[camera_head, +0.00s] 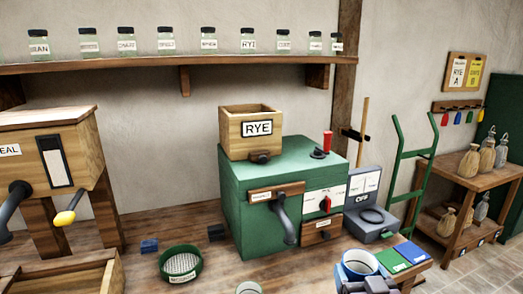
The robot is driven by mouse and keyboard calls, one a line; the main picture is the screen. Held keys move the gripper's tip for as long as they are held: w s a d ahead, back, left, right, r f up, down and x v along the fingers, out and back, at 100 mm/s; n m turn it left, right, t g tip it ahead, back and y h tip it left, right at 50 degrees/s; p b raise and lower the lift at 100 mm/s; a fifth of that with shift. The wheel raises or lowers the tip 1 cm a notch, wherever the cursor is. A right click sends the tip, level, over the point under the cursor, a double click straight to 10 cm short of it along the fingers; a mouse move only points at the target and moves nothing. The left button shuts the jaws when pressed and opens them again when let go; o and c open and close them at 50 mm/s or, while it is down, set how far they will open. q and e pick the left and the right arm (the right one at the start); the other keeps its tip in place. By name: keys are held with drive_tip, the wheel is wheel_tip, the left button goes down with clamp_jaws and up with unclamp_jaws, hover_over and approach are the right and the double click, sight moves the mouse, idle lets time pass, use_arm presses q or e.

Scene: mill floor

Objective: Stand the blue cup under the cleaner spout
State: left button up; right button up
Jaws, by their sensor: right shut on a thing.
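The blue cup (358,262) is at the bottom right of the head view, its pale round opening facing up. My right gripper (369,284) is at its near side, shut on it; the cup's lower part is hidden. A green machine (238,203) stands at the middle with a dark curved spout (286,219) on its front, under a small wooden label too small to read surely. The cup is to the right of and nearer than this spout, apart from it. My left gripper is out of view.
A wooden RYE hopper (239,132) tops the machine. A green-rimmed sieve (181,262), a small blue block (149,246) and a pale round vessel (249,288) are in front. A grey scale (369,222) and green and blue cards (393,261) are at right. A wooden bin (85,165) stands left.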

drive_tip(key=shift+h, duration=0.3)
drive_tip(key=s+f, duration=0.1)
drive_tip(key=f, duration=0.1)
drive_tip(key=s+d+f, duration=0.1)
drive_tip(key=shift+s+f, duration=0.4)
drive_tip(key=shift+s+d+f, duration=0.15)
drive_tip(key=shift+s+f, duration=0.15)
drive_tip(key=shift+f, duration=0.15)
